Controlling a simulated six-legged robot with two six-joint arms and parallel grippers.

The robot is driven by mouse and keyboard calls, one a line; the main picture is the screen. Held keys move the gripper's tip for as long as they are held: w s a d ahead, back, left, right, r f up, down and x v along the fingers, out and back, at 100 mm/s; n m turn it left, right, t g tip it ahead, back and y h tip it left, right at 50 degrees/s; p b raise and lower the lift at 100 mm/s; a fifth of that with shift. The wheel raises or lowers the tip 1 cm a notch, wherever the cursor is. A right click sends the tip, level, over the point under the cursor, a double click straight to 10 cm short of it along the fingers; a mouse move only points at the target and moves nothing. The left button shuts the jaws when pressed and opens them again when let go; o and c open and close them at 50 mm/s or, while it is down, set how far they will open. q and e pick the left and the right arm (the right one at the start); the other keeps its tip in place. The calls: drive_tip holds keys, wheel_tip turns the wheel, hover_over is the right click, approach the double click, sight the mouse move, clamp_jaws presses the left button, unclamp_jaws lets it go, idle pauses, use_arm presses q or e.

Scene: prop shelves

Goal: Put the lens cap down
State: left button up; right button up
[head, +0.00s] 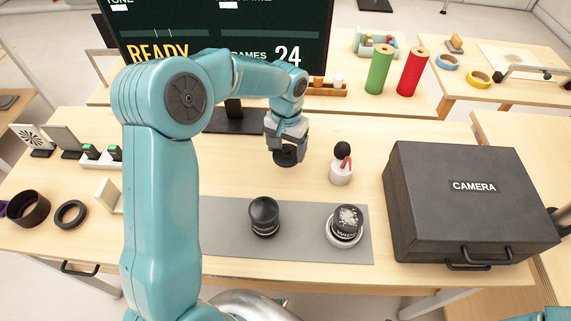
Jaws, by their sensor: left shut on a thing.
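My left gripper (287,142) is at the centre of the head view, pointing down above the wooden table. It is shut on the lens cap (286,157), a dark round disc, whose upper side is partly hidden by the fingers. Whether the cap touches the table is hard to tell. A black lens (264,217) stands on the grey mat (300,246) in front of the cap. A second lens (347,223), with a speckled top and lettering that seems to read WIDE, stands in a pale ring to the right. My right gripper is not in view.
A white blower bottle (342,168) with a red part stands right of the gripper. A large black CAMERA case (467,205) fills the right side. A monitor (220,35) stands behind. Black rings (71,214) lie at left. Bare wood shows around the gripper.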

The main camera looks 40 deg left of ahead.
sight(287, 148)
use_arm(q)
wheel_tip(287, 148, down, 7)
drive_tip(key=shift+f, duration=0.1)
idle(0.3)
drive_tip(key=shift+f, duration=0.2)
drive_tip(key=o, duration=1)
drive_tip(key=shift+r, duration=0.1)
wheel_tip(287, 148, up, 12)
drive_tip(key=shift+f, duration=0.1)
drive_tip(key=shift+r, duration=0.3)
